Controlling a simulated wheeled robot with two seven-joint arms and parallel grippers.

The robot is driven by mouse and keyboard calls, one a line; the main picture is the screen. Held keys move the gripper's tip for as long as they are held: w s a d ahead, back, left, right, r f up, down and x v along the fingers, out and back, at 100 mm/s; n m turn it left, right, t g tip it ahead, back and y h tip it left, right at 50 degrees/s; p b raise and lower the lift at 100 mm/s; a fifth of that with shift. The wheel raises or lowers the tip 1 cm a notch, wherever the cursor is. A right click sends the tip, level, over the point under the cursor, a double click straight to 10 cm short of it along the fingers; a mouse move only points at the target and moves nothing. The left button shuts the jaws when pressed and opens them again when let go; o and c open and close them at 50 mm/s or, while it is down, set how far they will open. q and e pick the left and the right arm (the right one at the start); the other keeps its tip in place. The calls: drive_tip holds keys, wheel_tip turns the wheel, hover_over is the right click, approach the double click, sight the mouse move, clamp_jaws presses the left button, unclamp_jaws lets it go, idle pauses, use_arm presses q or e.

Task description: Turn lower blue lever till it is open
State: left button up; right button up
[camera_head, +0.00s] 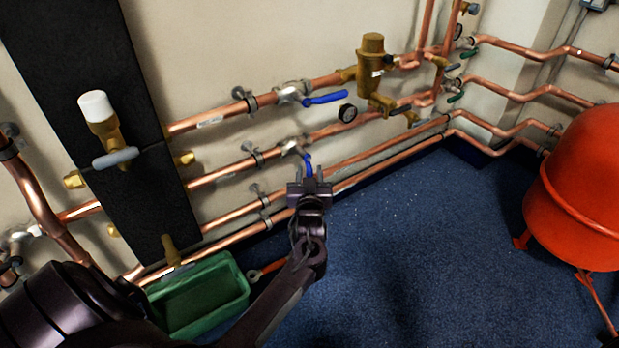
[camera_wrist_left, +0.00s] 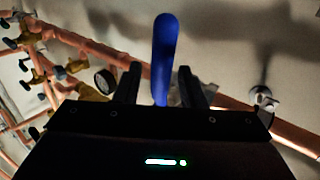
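The lower blue lever (camera_head: 308,163) is on a valve (camera_head: 290,147) on the second copper pipe and points down, across the pipe. My left gripper (camera_head: 309,180) is just below it, coming from the lower left. In the left wrist view the lever (camera_wrist_left: 165,60) stands between the two open fingers of the gripper (camera_wrist_left: 160,85), with a gap on each side. The upper blue lever (camera_head: 325,98) lies roughly along the top pipe. My right gripper is not in view.
Copper pipes run along the wall close behind the gripper. A brass fitting (camera_head: 372,65) and a round gauge (camera_head: 347,113) are to the right. A green bin (camera_head: 200,295) stands on the floor at lower left, and a red tank (camera_head: 585,180) at right.

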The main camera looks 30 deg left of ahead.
use_arm(q)
drive_tip(key=shift+w+a, duration=0.1)
drive_tip(key=shift+w, duration=0.1)
drive_tip(key=shift+r, duration=0.1)
drive_tip(key=shift+c, duration=0.4)
clamp_jaws()
